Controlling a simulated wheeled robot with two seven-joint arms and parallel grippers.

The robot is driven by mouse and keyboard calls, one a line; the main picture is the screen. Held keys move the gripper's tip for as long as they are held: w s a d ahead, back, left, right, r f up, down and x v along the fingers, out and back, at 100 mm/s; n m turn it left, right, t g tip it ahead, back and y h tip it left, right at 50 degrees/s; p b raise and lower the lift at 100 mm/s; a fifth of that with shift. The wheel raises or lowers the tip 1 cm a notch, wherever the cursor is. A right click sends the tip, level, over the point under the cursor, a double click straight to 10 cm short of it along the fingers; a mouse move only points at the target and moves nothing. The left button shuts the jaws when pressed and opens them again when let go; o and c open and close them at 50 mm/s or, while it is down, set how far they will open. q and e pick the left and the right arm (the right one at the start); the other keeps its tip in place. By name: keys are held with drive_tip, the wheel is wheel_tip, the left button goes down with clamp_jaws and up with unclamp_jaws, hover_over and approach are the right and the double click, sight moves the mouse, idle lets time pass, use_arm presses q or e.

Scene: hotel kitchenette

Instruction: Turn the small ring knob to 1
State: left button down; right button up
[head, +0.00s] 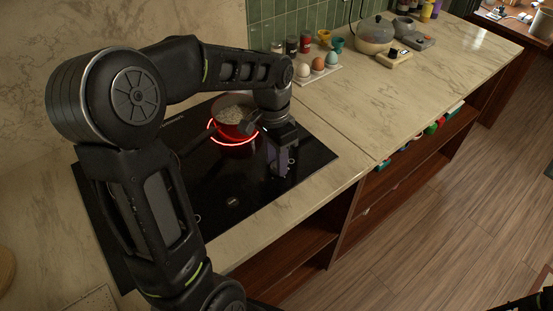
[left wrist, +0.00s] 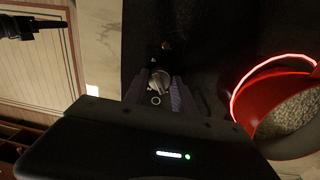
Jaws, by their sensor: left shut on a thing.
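The black glass cooktop (head: 235,200) is set in the marble counter. My left gripper (head: 281,168) points down at its front right part. In the left wrist view a small silver knob (left wrist: 159,80) sits between the fingertips of my left gripper (left wrist: 160,92), which is shut on it. A ring-shaped mark (left wrist: 156,100) shows beside the knob. The knob's number marks are too small and dark to read. In the head view the gripper hides the knob. Dark parts of my right arm show at the lower right edge; its fingers cannot be made out.
A red pot (head: 236,130) full of pale grains stands on a glowing red ring, close beside my left gripper. An egg holder (head: 318,72), jars (head: 292,46) and a kettle (head: 375,36) stand farther back. The counter (head: 410,100) to the right is mostly clear.

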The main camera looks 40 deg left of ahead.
use_arm(q)
drive_tip(key=shift+r, duration=0.1)
drive_tip(key=c, duration=1.3)
unclamp_jaws()
drive_tip(key=r, duration=0.7)
drive_tip(key=shift+w+a+r+b, duration=0.1)
drive_tip(key=shift+a+r+b, duration=0.2)
drive_tip(key=shift+r+b, duration=0.1)
